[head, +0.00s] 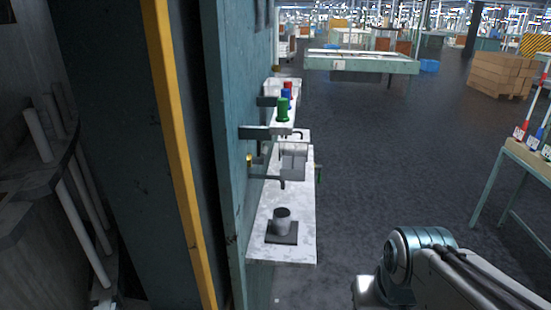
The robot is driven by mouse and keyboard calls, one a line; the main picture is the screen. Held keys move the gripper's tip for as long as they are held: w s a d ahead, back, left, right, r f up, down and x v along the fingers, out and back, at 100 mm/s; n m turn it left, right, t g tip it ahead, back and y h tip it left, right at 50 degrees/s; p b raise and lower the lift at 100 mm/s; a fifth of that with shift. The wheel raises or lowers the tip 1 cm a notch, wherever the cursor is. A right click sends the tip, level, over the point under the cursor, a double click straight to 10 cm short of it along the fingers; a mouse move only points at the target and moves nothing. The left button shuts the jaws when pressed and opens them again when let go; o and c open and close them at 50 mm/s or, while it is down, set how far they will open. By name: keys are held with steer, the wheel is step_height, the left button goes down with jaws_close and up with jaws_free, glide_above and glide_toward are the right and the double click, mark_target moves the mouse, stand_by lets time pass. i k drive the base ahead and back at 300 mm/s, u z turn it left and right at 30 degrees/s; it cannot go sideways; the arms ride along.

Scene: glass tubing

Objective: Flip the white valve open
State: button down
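I cannot make out a white valve for certain in the head view. A pale grey block-like fitting (292,158) sits at the teal wall above a white shelf (297,195), with dark spouts or levers beside it. It is too small to tell whether any part of it is a valve or how it is set. My arm shows at the bottom right, to the right of the shelf and apart from it. My gripper is out of the picture.
A teal panel (235,150) with a yellow strip (180,150) fills the left. A dark cup (282,217) stands on a dark pad on the shelf. Green (283,110), blue and red items stand higher. A table (535,160) is at right; the floor between is clear.

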mark_target(256, 160)
steer(key=k, duration=0.6)
steer(key=z, duration=0.5)
steer(key=i, duration=1.45)
steer(key=u, duration=0.6)
